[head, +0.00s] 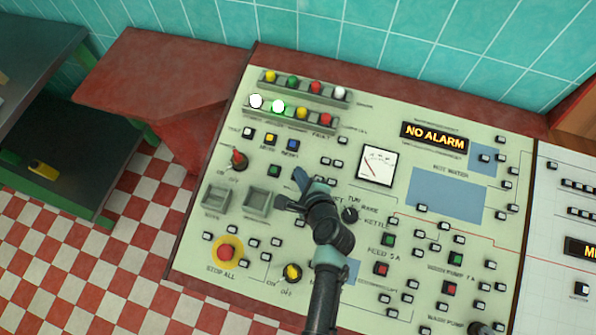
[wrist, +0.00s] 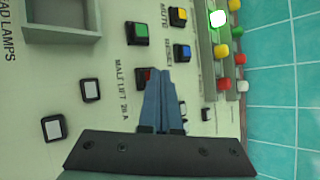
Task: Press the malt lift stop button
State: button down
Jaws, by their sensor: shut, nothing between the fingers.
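The malt lift stop button is a red square button (wrist: 143,77) beside the "MALT LIFT 20 A" lettering in the wrist view. The green malt lift button (wrist: 137,33) is next to it and also shows in the head view (head: 274,170). My gripper (wrist: 159,74) is shut and empty, with its blue fingertips over the right part of the red button, partly covering it. I cannot tell whether they touch it. In the head view my gripper (head: 298,175) is over the panel just right of the green button, and the red button is hidden behind it.
The cream control panel (head: 330,110) has many buttons close by, including a blue one (head: 292,145) and a yellow one (head: 270,138). A red switch (head: 238,158) and the red stop-all button (head: 226,252) are to the left. The display reads "NO ALARM" (head: 434,137).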

jog(key=shift+s+r+p, duration=0.15)
jog(key=shift+r+p, duration=0.3)
jog(key=shift+r, duration=0.1)
jog(key=shift+r, duration=0.15)
jog(key=r+p, duration=0.2)
jog(key=s+r+p, duration=0.1)
jog(key=r+p, duration=0.1)
jog(key=p, duration=0.1)
jog(key=shift+a+r, duration=0.2)
jog(key=shift+r, duration=0.1)
jog(key=shift+w, duration=0.1)
dwell(0.4)
